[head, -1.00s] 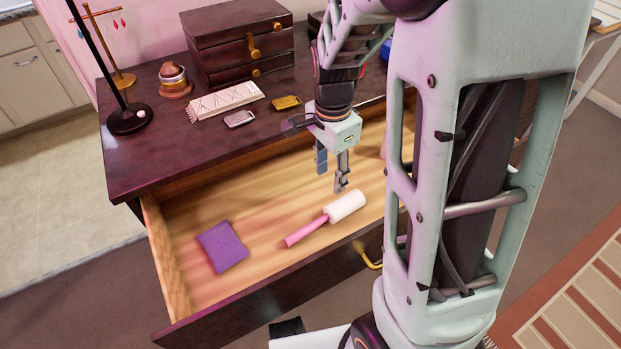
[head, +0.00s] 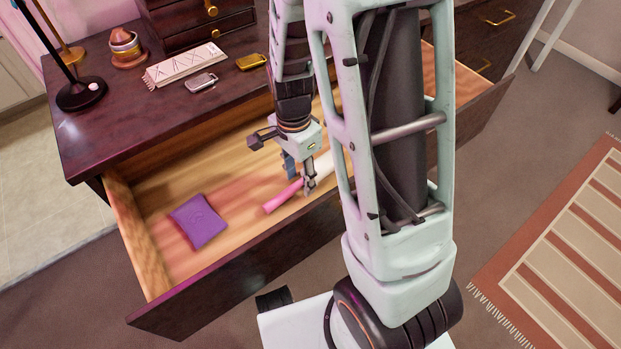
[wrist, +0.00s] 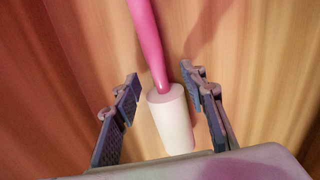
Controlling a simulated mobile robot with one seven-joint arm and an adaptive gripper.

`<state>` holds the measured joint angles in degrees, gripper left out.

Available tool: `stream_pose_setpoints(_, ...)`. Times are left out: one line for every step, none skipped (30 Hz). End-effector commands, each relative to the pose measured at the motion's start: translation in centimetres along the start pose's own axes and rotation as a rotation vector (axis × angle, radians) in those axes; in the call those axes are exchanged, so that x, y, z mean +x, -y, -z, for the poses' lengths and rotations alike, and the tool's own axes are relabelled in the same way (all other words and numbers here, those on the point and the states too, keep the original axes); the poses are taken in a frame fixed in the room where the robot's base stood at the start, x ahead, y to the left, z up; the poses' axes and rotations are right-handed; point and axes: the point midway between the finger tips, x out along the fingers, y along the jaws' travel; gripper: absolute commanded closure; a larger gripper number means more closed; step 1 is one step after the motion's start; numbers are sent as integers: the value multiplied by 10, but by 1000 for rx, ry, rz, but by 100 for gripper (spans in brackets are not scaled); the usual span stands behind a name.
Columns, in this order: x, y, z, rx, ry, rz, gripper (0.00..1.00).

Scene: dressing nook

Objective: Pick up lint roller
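The lint roller lies in the open drawer (head: 152,245). Its pink handle (head: 283,196) points left in the head view, and its white roll (head: 322,164) is partly hidden by my arm. In the wrist view the white roll (wrist: 171,122) sits between my two fingers, with the pink handle (wrist: 149,42) running up and away. My gripper (head: 299,182) is open and points down over the roller near where handle and roll meet. In the wrist view my gripper (wrist: 160,100) shows a gap on each side of the roll; neither finger appears to touch it.
A purple pouch-like item (head: 198,221) lies in the drawer left of the roller. On the dresser top (head: 115,131) are a black lamp base (head: 80,94), a folded cloth (head: 186,66), a silver tag (head: 201,82) and a gold one (head: 251,62). The drawer's front wall (head: 230,265) is close by.

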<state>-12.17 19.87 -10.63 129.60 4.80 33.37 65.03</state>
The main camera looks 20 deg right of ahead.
Motion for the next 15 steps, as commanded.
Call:
stream_pose_setpoints(5,0,0,0,0,-1,61)
stream_pose_setpoints(5,0,0,0,0,0,61)
stream_pose_setpoints(4,0,0,0,0,1,61)
stream_pose_setpoints(4,0,0,0,0,1,61)
stream_pose_setpoints(4,0,0,0,0,1,61)
stream_pose_setpoints(4,0,0,0,0,1,61)
stream_pose_setpoints(4,0,0,0,0,1,61)
stream_pose_setpoints(4,0,0,0,0,1,64)
stream_pose_setpoints(4,0,0,0,0,1,69)
stream_pose_setpoints(3,0,0,0,0,1,72)
stream_pose_setpoints(3,0,0,0,0,1,75)
stream_pose_setpoints(3,0,0,0,0,1,80)
stream_pose_setpoints(3,0,0,0,0,1,83)
stream_pose_setpoints(3,0,0,0,0,1,86)
stream_pose_setpoints(3,0,0,0,0,1,91)
